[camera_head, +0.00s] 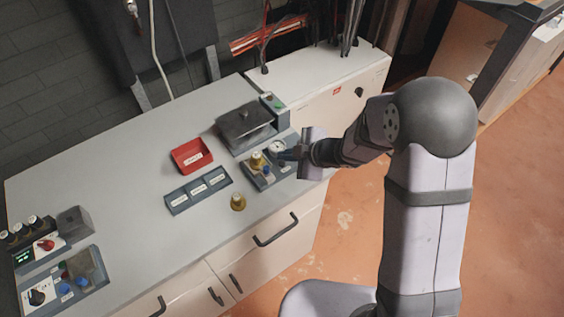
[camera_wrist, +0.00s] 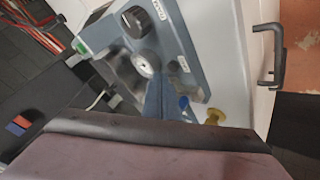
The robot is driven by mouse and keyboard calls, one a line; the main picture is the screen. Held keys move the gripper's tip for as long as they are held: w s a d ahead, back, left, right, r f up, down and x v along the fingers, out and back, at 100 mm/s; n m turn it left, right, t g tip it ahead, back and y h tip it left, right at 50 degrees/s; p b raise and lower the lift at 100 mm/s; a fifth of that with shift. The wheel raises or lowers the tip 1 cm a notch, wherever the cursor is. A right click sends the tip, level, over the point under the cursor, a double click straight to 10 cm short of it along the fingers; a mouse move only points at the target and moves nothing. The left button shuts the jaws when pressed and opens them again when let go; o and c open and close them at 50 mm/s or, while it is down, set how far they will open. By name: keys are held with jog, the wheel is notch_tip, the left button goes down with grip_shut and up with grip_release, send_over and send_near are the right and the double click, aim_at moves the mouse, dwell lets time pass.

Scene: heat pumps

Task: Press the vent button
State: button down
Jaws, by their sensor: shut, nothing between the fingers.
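A small blue-grey pump panel (camera_head: 262,181) sits near the right front edge of the bench. My gripper (camera_head: 284,155) is shut and empty, low over the panel beside the gauge.
A grey lidded box (camera_head: 244,125) stands behind the panel, with a green button (camera_head: 279,106) beside it. Control boxes (camera_head: 62,282) stand far left.

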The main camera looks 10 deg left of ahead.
aim_at(286, 167)
jog(key=shift+f, duration=0.15)
dwell(0.5)
jog(key=shift+f+b, duration=0.3)
jog(key=shift+f, duration=0.35)
dwell(0.7)
jog(key=shift+r, duration=0.2)
jog(key=shift+r+p, duration=0.6)
jog(key=shift+p, duration=0.05)
dwell(0.3)
notch_tip(286, 167, up, 5)
jog(key=p, duration=0.5)
dwell(0.8)
